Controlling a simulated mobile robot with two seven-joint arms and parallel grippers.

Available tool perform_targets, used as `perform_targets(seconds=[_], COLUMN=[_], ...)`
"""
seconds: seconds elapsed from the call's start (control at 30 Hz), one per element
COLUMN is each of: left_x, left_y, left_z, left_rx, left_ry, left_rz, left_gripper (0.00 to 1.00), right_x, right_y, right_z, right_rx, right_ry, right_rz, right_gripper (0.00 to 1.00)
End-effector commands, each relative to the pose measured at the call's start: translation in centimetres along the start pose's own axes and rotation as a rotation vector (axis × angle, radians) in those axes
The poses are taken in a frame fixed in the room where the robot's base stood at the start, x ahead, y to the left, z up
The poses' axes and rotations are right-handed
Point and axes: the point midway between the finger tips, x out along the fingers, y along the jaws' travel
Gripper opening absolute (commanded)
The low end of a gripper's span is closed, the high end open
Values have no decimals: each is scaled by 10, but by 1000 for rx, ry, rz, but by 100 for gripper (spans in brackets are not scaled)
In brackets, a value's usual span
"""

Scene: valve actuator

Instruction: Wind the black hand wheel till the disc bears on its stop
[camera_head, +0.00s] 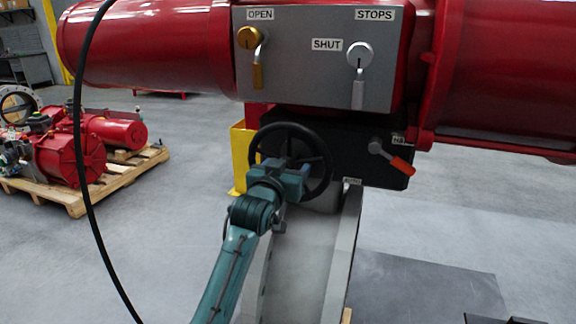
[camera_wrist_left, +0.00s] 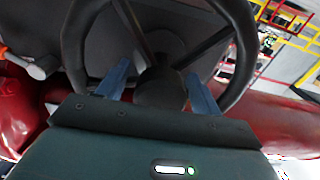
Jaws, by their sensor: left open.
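The black hand wheel (camera_head: 325,147) is mounted on the dark gearbox (camera_head: 350,145) below the red actuator. It also fills the upper part of the left wrist view (camera_wrist_left: 72,45), with its spokes and round hub (camera_wrist_left: 160,88) showing. My left gripper (camera_head: 298,165) is in front of the wheel and covers its middle in the head view. Its blue fingers (camera_wrist_left: 160,84) are open, one on each side of the hub; I cannot tell whether they touch it. No disc or stop contact can be made out. My right gripper is out of view.
Above is a grey panel (camera_head: 310,85) labelled OPEN, SHUT and STOPS, with a brass lever (camera_head: 256,60) and a silver lever (camera_head: 358,75). An orange-handled lever (camera_head: 390,157) sits right of the wheel. A black cable (camera_head: 80,150) hangs at left; a loaded pallet (camera_head: 75,205) stands behind.

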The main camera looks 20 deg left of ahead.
Motion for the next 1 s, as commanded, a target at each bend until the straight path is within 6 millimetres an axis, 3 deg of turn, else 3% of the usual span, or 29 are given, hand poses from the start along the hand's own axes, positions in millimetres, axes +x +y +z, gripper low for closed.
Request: perform_targets(seconds=[0.17,0.9,1.0], left_x=[0,0,0], left_y=[0,0,0], left_z=[0,0,0], left_rx=[-1,0,0], left_ry=[0,-1,-1], left_rz=[0,0,0], left_gripper=[65,6,3], right_x=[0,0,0], right_y=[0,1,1], right_z=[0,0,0], right_rx=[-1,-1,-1], right_ry=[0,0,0], right_rz=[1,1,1], right_gripper=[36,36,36])
